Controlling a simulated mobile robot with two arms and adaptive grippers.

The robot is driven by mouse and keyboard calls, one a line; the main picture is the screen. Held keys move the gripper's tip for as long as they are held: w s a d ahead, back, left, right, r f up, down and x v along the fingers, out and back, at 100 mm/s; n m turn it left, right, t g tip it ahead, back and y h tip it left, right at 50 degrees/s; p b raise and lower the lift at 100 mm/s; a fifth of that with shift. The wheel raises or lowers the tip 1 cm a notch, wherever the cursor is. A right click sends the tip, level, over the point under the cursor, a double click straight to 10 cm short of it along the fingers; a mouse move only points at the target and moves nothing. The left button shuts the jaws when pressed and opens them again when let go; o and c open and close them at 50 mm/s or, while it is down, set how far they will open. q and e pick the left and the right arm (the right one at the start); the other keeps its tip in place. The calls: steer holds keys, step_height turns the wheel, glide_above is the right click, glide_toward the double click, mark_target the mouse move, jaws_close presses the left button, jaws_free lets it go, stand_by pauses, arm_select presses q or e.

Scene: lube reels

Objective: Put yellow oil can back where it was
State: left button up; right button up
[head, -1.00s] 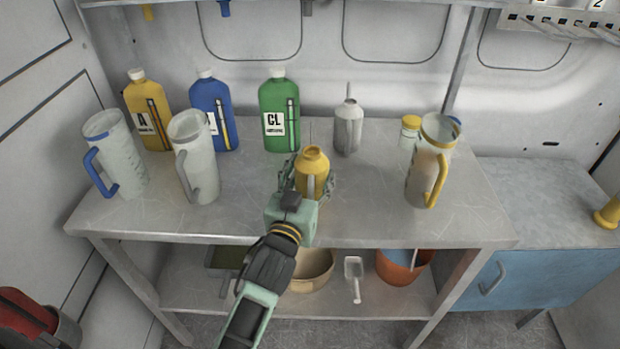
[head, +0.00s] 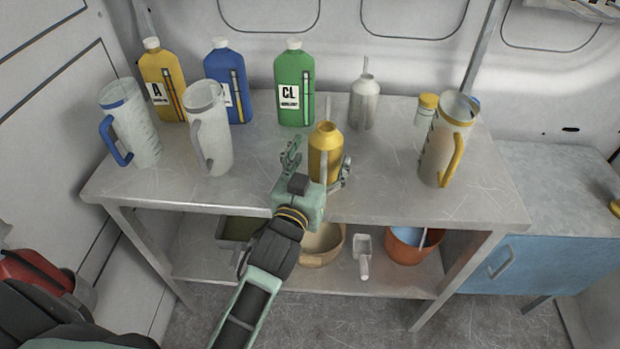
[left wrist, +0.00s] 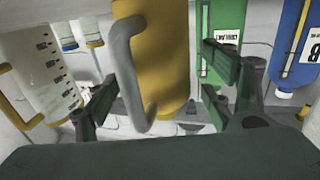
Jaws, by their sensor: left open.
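The yellow oil can (head: 325,148), with a grey handle, is upright at the front middle of the metal tabletop (head: 255,195). Its base is hidden behind my left gripper (head: 318,163), so its contact with the top cannot be seen. The left gripper is open, with its fingers spread on either side of the can. In the left wrist view, the can (left wrist: 168,45) and its grey handle (left wrist: 128,70) show between the spread fingers (left wrist: 165,88), with gaps on both sides. My right gripper is not in view.
Yellow (head: 165,85), blue (head: 230,82) and green (head: 294,88) bottles and a grey oil can (head: 365,105) stand along the back. Blue-handled (head: 130,130), grey-handled (head: 210,130) and yellow-handled (head: 448,140) jugs stand left and right. Tabletop right of the can is clear.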

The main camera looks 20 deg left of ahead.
arm_select(q)
steer(key=s+b, duration=0.1)
steer(key=s, duration=0.8)
steer(key=shift+s+r, duration=0.15)
steer(key=shift+s, duration=0.1)
